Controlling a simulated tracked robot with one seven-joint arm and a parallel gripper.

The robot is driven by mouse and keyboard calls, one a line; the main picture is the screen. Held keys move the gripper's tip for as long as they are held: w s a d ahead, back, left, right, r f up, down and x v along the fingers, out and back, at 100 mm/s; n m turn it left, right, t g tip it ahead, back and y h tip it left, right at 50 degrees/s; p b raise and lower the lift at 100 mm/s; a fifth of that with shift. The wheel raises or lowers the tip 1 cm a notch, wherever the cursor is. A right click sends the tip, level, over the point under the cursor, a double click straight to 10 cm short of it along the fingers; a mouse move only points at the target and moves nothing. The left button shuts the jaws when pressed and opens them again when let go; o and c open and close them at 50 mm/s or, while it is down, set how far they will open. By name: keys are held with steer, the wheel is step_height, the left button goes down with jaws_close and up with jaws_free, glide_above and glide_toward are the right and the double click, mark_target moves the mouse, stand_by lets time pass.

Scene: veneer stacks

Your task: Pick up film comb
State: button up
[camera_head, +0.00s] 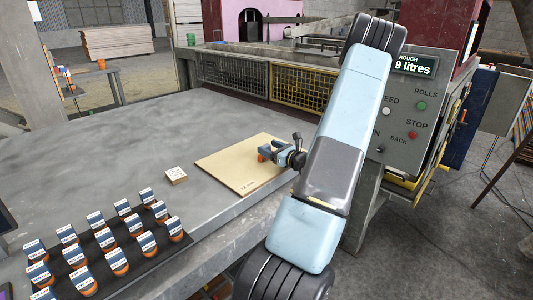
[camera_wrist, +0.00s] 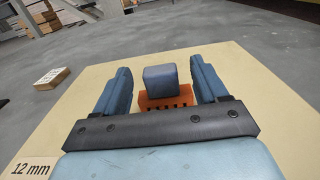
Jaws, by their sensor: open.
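The film comb (camera_wrist: 166,98) looks like an orange piece with a row of dark slots, with a blue-grey block on top; I cannot tell if that block is part of it. It sits on a tan veneer sheet (camera_wrist: 90,125) marked "12 mm". My gripper (camera_wrist: 161,75) is open, with one blue finger on each side of the comb and visible gaps between. In the head view, my gripper (camera_head: 266,148) is low over the right part of the sheet (camera_head: 228,166), and only a bit of orange comb (camera_head: 264,157) shows beside the fingers.
A small labelled block (camera_head: 176,175) lies left of the sheet on the grey table (camera_head: 110,150). A dark tray (camera_head: 150,262) with several orange, white-labelled pots stands front left. A yellow mesh guard (camera_head: 300,92) and a control panel (camera_head: 408,115) stand behind and right.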

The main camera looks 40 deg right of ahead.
steer(key=w, duration=0.2)
steer(key=shift+w+a, duration=0.1)
steer(key=shift+w, duration=0.2)
steer(key=c, duration=1.2)
steer(key=shift+r, duration=0.2)
